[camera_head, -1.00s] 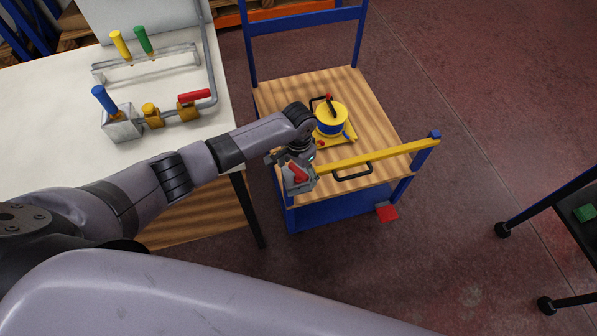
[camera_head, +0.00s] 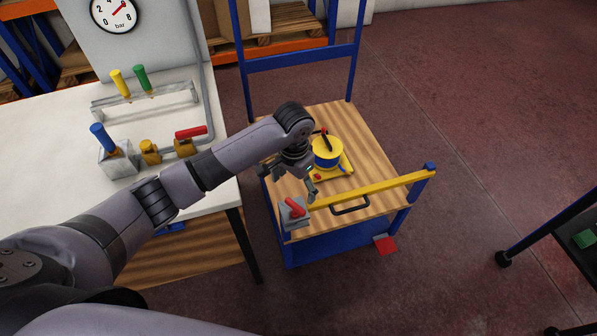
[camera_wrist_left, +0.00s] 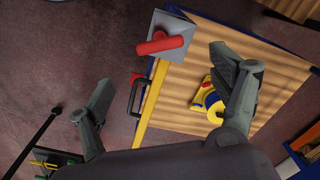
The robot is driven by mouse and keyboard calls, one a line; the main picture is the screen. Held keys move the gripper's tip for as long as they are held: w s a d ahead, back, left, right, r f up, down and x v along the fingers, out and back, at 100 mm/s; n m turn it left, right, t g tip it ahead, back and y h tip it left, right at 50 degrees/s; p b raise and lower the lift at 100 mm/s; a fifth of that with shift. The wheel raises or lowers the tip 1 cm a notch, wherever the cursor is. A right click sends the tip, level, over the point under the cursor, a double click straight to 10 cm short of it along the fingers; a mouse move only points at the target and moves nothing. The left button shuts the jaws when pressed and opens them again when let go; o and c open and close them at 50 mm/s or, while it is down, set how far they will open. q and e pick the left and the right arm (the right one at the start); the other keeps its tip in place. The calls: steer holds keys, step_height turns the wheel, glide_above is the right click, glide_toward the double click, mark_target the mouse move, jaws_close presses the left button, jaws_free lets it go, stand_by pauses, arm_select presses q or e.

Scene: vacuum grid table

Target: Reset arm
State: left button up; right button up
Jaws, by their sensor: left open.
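My left gripper (camera_head: 288,184) is open and empty above the near-left part of a wooden-topped cart (camera_head: 352,120). Just below it in the head view, a grey block with a red handle (camera_head: 294,210) sits at the cart's corner, at one end of a yellow bar (camera_head: 380,188). In the left wrist view the gripper's two fingers (camera_wrist_left: 165,85) are spread wide. The red-handled block (camera_wrist_left: 165,38) shows beyond them near the top, with clear space between it and the fingers. My right gripper is not in view.
A yellow-and-blue round device (camera_head: 327,152) stands on the cart close to my gripper. A white table (camera_head: 45,150) at left carries a blue-handled block (camera_head: 116,160), a pipe with a red lever (camera_head: 190,132) and yellow and green handles. A dark table stands at far right, with open floor between.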

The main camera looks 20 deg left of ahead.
arm_select(q)
steer(key=s+d+f+t+h, duration=0.1)
steer(key=s+d, duration=0.2)
steer(key=s, duration=0.3)
steer(key=s+d+f+t+h, duration=0.1)
steer(key=s+d+f+h, duration=0.15)
steer(key=s, duration=0.45)
steer(key=s+a+r+n+t+y, duration=0.1)
steer(key=s+a+r+n+y, duration=0.1)
steer(key=s+a, duration=0.4)
steer(key=s+a+r+n+t+y, duration=0.1)
steer(key=s+a+r, duration=0.2)
steer(key=s+a, duration=0.25)
step_height(320, 180, down, 28)
steer(key=s+r+g, duration=0.1)
steer(key=s+g, duration=0.1)
steer(key=s+a+f+g, duration=0.1)
steer(key=s+a+f, duration=0.1)
steer(key=s+f, duration=1.4)
steer(key=shift+s+a, duration=0.25)
steer(key=shift+s, duration=0.05)
steer(key=shift+y, duration=0.25)
